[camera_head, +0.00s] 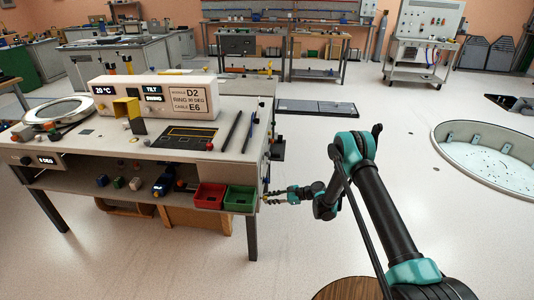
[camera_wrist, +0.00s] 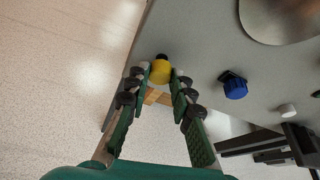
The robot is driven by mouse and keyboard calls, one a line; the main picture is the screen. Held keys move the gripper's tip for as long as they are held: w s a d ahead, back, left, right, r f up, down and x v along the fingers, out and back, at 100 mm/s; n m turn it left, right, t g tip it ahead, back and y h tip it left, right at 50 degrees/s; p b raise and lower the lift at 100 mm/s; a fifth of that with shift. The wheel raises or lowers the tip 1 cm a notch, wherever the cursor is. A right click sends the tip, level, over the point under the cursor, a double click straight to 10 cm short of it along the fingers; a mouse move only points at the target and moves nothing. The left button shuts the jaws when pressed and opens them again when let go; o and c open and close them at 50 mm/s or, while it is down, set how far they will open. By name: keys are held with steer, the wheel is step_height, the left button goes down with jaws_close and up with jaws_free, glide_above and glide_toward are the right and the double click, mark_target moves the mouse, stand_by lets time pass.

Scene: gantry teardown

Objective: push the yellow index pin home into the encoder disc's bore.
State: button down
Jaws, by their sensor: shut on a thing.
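In the wrist view, my gripper (camera_wrist: 160,80) is closed around a yellow piece (camera_wrist: 161,71) with a dark end, which looks like the index pin. It sits between the fingertips, in front of a grey surface; I cannot tell whether its dark end touches that surface. In the head view, my gripper (camera_head: 268,198) is low beside the right end of the bench, near the green bin; the pin is too small to make out there. A round metal part (camera_wrist: 285,18) at the top right of the wrist view may be the encoder disc. I see no bore.
The bench (camera_head: 100,160) carries a display box (camera_head: 165,98) and a silvery ring (camera_head: 58,108). Red (camera_head: 209,196) and green (camera_head: 240,199) bins sit on its lower shelf. A blue knob (camera_wrist: 235,88) and white knob (camera_wrist: 287,110) are right of my gripper.

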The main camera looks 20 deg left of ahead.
steer(key=w+d, duration=0.1)
steer(key=d, duration=0.5)
steer(key=shift+w+d, duration=0.25)
steer(key=shift+d, duration=0.05)
stand_by(0.4)
steer(key=shift+r, duration=0.1)
